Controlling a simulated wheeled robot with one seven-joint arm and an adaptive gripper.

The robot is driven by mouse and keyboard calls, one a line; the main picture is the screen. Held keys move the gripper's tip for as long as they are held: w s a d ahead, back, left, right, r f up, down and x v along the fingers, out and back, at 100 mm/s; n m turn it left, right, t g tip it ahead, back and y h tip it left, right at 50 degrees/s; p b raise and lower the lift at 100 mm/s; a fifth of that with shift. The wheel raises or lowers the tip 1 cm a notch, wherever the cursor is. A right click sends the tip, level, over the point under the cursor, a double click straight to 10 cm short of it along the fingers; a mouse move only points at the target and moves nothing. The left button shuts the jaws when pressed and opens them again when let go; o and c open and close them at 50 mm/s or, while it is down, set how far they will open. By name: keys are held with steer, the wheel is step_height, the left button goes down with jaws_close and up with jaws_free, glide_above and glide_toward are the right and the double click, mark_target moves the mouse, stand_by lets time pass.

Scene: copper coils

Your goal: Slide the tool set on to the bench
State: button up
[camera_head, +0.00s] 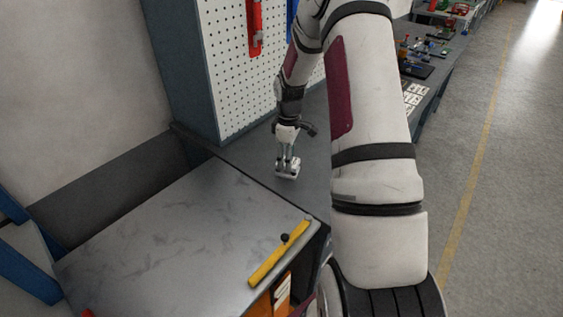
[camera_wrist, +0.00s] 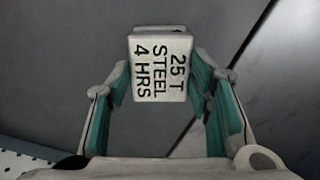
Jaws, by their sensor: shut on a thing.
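My gripper (camera_head: 287,160) is shut on a small pale block marked "25 T STEEL 4 HRS"; I take this block (camera_wrist: 160,68) to be the tool set. In the wrist view the block sits between the two green-padded fingers, its lettered face toward the camera. In the head view the block (camera_head: 287,173) is below my gripper, low over or on the dark grey bench (camera_head: 312,130). I cannot tell whether it touches the surface.
A lighter, marbled grey top (camera_head: 150,235) adjoins the bench at the front left; a dark seam (camera_wrist: 238,62) divides the surfaces. A yellow bar (camera_head: 270,262) with a black knob lies near its right edge. A white pegboard (camera_head: 235,75) stands behind. My arm hides part of the bench.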

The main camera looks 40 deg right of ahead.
steer(key=shift+w+d+b, duration=0.15)
steer(key=shift+d+b, duration=0.1)
steer(key=shift+d, duration=1.05)
steer(key=shift+w+d+b, duration=0.15)
steer(key=shift+d+b, duration=0.1)
steer(key=shift+d, duration=1)
steer(key=o, duration=1.2)
steer(key=shift+r, duration=0.1)
step_height(320, 180, up, 5)
steer(key=shift+f+p, duration=0.1)
steer(key=shift+p, duration=0.9)
